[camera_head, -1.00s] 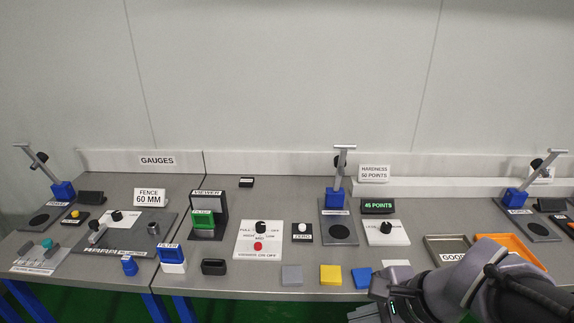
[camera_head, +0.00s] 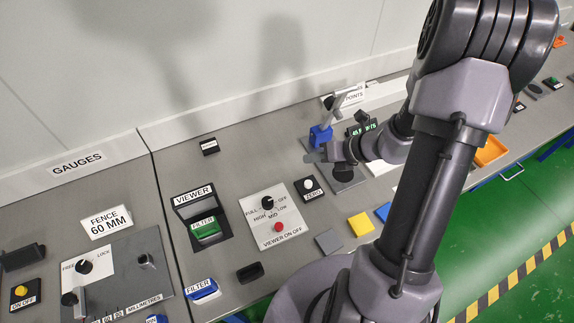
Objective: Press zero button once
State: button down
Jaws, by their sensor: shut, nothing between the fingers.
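The zero button (camera_head: 309,184) is a small white round cap on a black box labelled ZERO (camera_head: 313,195). It sits on the grey bench, right of the white viewer panel, and is in clear view. My gripper (camera_head: 318,157) is above and slightly right of the button in the picture, in front of the blue-clamped stand. Its fingers are shut and empty. It looks apart from the button, though its height over the bench is hard to judge. My wrist hides part of the hardness tester and its green display.
The viewer panel (camera_head: 268,215) carries a black knob and a red button (camera_head: 278,227). The blue stand clamp (camera_head: 320,135) is close behind my gripper. Grey, yellow (camera_head: 360,224) and blue blocks lie along the front. The viewer (camera_head: 202,216) stands to the left.

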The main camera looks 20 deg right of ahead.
aim_at(311, 184)
jog(key=f+b, duration=0.8)
jog(key=shift+s+d+f, duration=0.15)
jog(key=shift+s+f, duration=0.05)
jog(key=shift+f, duration=0.2)
jog(key=shift+f, duration=0.15)
dwell(1.8)
jog(key=shift+f+b, duration=0.3)
jog(key=shift+b, duration=0.05)
jog(key=shift+f+b, duration=0.35)
jog(key=shift+f, duration=0.1)
dwell(0.5)
jog(key=shift+r, duration=0.1)
jog(key=shift+r+p, duration=0.8)
jog(key=shift+r, duration=0.1)
